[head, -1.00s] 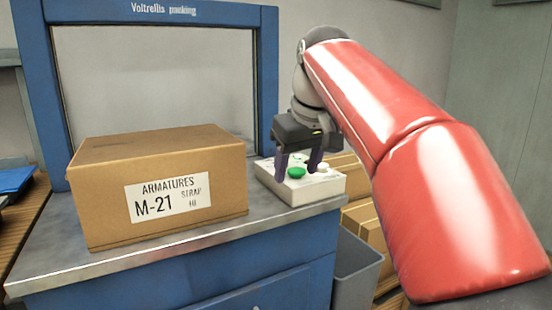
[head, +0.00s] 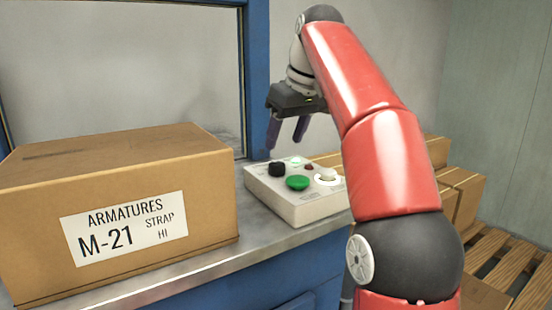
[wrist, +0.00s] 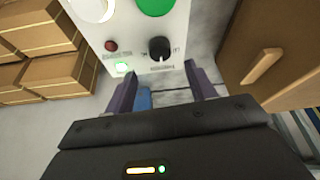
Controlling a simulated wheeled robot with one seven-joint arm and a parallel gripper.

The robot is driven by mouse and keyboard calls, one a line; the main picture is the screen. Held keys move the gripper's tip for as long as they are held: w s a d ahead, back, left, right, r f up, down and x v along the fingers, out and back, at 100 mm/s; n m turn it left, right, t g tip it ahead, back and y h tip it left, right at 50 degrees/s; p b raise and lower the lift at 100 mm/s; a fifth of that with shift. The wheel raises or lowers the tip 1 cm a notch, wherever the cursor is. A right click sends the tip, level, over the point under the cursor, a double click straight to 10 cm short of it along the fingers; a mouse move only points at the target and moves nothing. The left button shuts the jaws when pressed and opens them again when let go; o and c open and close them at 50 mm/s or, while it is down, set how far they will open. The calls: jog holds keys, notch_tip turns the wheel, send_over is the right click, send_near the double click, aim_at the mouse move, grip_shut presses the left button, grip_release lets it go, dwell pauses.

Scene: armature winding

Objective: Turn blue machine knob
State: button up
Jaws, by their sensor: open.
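The blue machine (head: 258,75) has a frame behind a metal counter. A white control box (head: 305,210) sits on the counter and bears a black knob (head: 277,169), which also shows in the wrist view (wrist: 159,48). My gripper (head: 286,140) is open and empty, above the back edge of the box and apart from the knob. In the wrist view, the knob lies just beyond my two purple fingers (wrist: 160,88), roughly in line with the gap between them. The knob's pointer mark is tilted off the straight line.
A green button (head: 298,183), a white button (head: 327,177), a small red light (head: 309,167) and a lit green light (head: 296,161) are beside the knob. A large cardboard box (head: 120,205) stands left on the counter. More boxes (head: 465,190) are stacked at right.

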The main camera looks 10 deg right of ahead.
aim_at(277, 163)
jog(key=b+x, duration=0.2)
jog(key=x, duration=0.4)
jog(key=shift+a+f, duration=0.1)
jog(key=shift+f, duration=0.15)
jog(key=c, duration=1)
